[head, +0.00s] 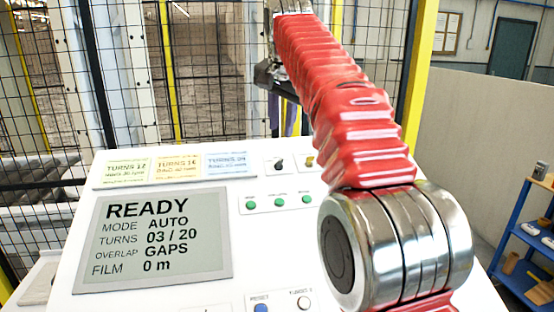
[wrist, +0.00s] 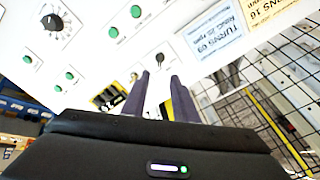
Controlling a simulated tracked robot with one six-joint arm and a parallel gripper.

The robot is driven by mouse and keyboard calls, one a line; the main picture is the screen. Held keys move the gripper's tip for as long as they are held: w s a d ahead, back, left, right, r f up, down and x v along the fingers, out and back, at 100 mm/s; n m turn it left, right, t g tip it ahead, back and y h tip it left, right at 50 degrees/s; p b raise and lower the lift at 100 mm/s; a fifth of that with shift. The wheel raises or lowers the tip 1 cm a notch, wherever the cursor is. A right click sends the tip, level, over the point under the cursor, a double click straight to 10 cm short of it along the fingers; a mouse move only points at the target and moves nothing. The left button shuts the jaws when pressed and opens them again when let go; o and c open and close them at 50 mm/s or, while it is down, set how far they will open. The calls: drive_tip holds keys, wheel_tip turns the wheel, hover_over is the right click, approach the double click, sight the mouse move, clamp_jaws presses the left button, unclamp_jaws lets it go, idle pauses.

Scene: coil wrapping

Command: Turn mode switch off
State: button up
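The white control panel (head: 140,290) shows a screen (head: 155,240) reading READY, MODE AUTO, TURNS 03 / 20. A small black knob (head: 279,163) sits on the panel's upper part, with a yellowish switch (head: 309,160) to its right. Their labels are too small to read, so I cannot tell which is the mode switch. My gripper (head: 291,128) is above and behind the panel's top edge. In the wrist view my gripper (wrist: 160,76) is open and empty. The black knob (wrist: 159,57) shows just beyond the gap between its fingertips; contact is not visible.
Green buttons (wrist: 136,11) and a large black dial (wrist: 53,22) are also on the panel. Paper labels (wrist: 215,35) lie along its top. A wire mesh fence (head: 225,70) stands behind. A blue shelf (head: 525,250) is at the right.

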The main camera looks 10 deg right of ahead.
sight(279, 161)
drive_tip(key=shift+f, duration=0.1)
drive_tip(key=x, duration=1.3)
drive_tip(key=shift+w+d+f, duration=0.1)
drive_tip(key=shift+w+f, duration=0.05)
drive_tip(key=shift+f, duration=0.15)
drive_tip(key=shift+c, duration=0.6)
